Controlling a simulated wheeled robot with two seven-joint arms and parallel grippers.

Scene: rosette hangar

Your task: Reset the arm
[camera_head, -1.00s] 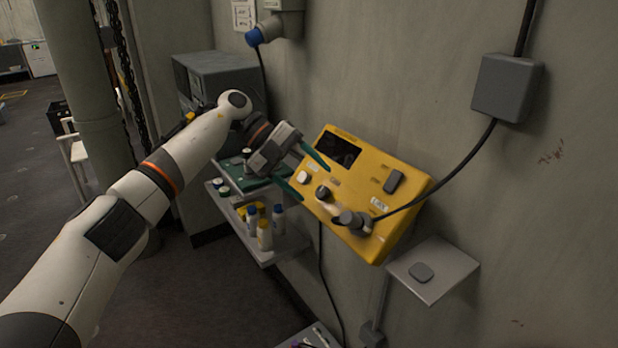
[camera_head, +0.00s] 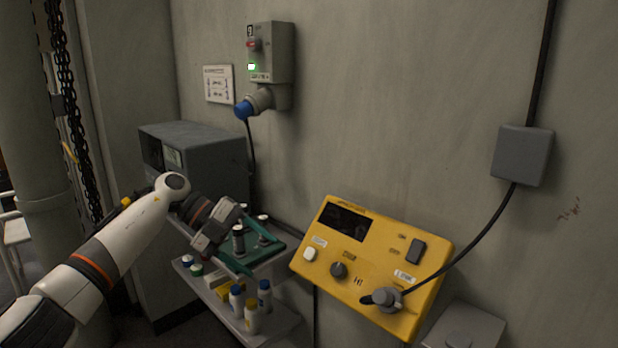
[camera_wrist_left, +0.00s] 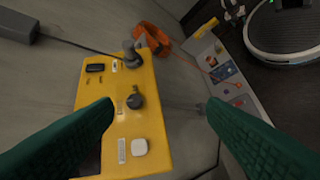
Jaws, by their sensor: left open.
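My left arm (camera_head: 120,235) comes in from the left, and its gripper (camera_head: 262,258) is in front of a small wall shelf, left of the yellow control box (camera_head: 375,235). Its green fingers are apart with nothing held between them; the wrist view shows the open gripper (camera_wrist_left: 160,108) too. The yellow box has a dark display (camera_head: 343,221), a white button (camera_head: 309,254), a dark knob (camera_head: 338,270), a dark switch (camera_head: 415,251) and a grey plug (camera_head: 386,298) with a cable. In the wrist view the white button (camera_wrist_left: 139,147) and knob (camera_wrist_left: 135,101) lie between the fingers. My right gripper is not in view.
A shelf (camera_head: 262,328) holds several small bottles. A grey cabinet (camera_head: 195,150) stands behind. A wall socket box (camera_head: 270,55) has a green light and blue plug (camera_head: 243,109). A grey ledge (camera_head: 485,322) is lower right.

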